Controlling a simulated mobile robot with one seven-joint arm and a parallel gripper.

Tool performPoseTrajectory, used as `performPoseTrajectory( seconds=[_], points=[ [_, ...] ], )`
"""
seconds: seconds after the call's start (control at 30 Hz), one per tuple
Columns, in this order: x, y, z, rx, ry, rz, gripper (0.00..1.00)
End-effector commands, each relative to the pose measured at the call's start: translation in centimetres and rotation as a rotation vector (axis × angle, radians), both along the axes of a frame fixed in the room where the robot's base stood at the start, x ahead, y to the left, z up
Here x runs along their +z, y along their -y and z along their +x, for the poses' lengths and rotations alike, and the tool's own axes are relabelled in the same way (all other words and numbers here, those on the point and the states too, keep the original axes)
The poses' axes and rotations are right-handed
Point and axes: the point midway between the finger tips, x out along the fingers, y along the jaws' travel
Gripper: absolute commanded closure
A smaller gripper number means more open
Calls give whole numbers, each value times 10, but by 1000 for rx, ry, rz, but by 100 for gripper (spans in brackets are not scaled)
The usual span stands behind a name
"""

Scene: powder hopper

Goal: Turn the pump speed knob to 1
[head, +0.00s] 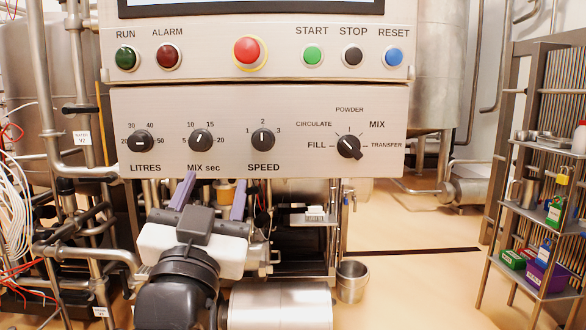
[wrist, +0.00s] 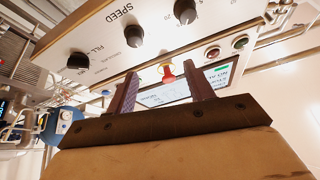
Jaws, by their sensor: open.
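The pump speed knob (head: 262,140) is a round black knob above the SPEED label on the lower grey panel (head: 230,105). Its white mark points up, at 2; the 1 is to its left and the 3 to its right. It also shows in the wrist view (wrist: 134,36), where the panel is upside down. My gripper (head: 214,180) is open and empty, its two purple fingers apart. In the head view it is at the panel's lower edge, below and left of the speed knob. In the wrist view the fingers (wrist: 160,76) are clear of the knob.
The MIX sec knob (head: 201,140) is left of the speed knob, the LITRES knob (head: 141,141) farther left. A mode selector (head: 349,147) is to the right. A red button (head: 247,50) and several smaller ones line the upper panel. Pipes (head: 85,165) crowd the left.

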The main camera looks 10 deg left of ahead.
Motion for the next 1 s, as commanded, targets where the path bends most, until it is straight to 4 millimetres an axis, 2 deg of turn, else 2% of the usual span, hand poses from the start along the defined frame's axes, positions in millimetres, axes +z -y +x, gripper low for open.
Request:
performPoseTrajectory(
  seconds=[0.03,0.17,0.37,0.8,1.0],
  points=[
    [-7,8,3,-22,-30,16,47],
    [-14,18,9,-53,-84,41,47],
    [-4,18,27,-62,-95,43,47],
    [27,7,109,-60,-94,41,47],
    [35,3,131,-58,-92,43,47]
  ],
)
